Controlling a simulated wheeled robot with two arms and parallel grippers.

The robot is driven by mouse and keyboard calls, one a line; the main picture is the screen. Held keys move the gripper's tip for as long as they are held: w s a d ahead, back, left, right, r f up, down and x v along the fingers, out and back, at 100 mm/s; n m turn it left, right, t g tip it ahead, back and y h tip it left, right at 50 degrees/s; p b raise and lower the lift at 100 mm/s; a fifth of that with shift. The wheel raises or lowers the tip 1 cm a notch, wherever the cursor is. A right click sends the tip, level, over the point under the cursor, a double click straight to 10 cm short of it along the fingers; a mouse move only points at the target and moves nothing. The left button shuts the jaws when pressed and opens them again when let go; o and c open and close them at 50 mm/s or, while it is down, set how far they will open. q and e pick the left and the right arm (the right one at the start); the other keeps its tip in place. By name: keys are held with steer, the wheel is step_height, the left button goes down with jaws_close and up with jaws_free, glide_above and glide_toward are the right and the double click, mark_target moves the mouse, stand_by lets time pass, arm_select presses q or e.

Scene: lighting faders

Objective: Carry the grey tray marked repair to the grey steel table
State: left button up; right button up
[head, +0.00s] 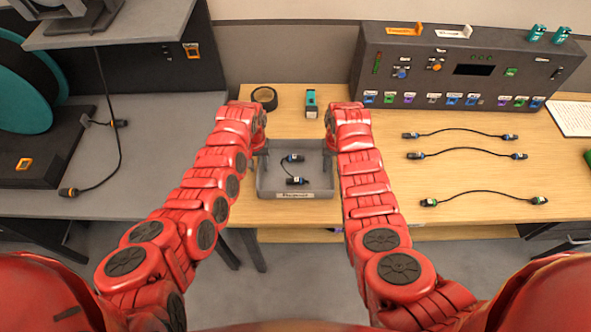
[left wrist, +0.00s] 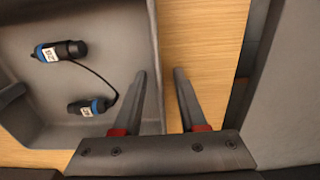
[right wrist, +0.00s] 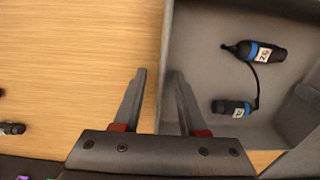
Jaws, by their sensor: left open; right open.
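The grey tray (head: 262,182) sits on the wooden bench with a small label on its front wall, too small to read surely. A short black cable with blue-banded plugs (left wrist: 62,51) lies inside it. My left gripper (head: 260,152) is open at the tray's left wall; in the left wrist view its fingers (left wrist: 160,72) stand either side of the wall. My right gripper (head: 331,148) is open at the right wall; in the right wrist view its fingers (right wrist: 159,72) straddle that wall. The grey steel table (head: 150,186) is at the left.
A black cable (head: 118,150) lies on the grey table, beside a teal reel (head: 25,90) and under a raised grey shelf. A fader console (head: 460,70), black tape (head: 265,96), a teal item (head: 311,103) and several cables (head: 465,152) are on the bench. The grey table's front is clear.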

arm_select(q)
jaws_close()
arm_select(e)
jaws_close()
stand_by(1.3)
